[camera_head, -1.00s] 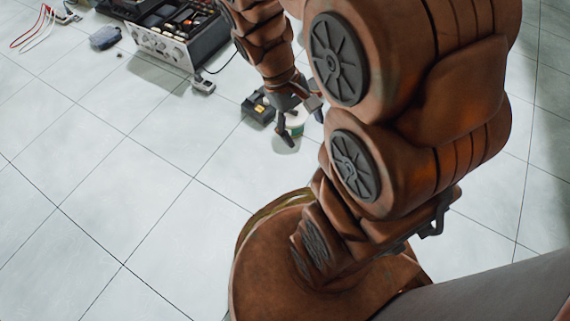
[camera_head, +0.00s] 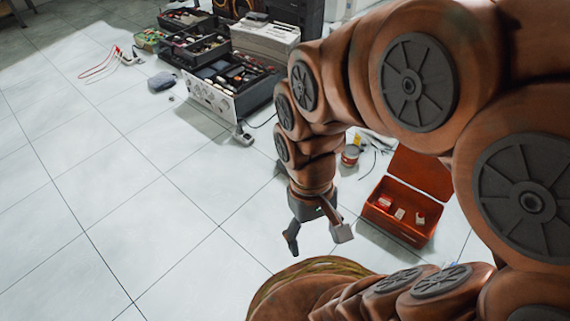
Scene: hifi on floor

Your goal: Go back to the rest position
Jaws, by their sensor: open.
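My gripper (camera_head: 317,240) hangs at the end of my brown arm, in the middle of the head view. My arm hides much of the right side of the view.
An open red box (camera_head: 398,235) with several small items stands right of my gripper. A small can (camera_head: 350,156) stands behind. Electronics cases with a silver front panel (camera_head: 210,97) and a dark pouch (camera_head: 162,81) lie at the back left.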

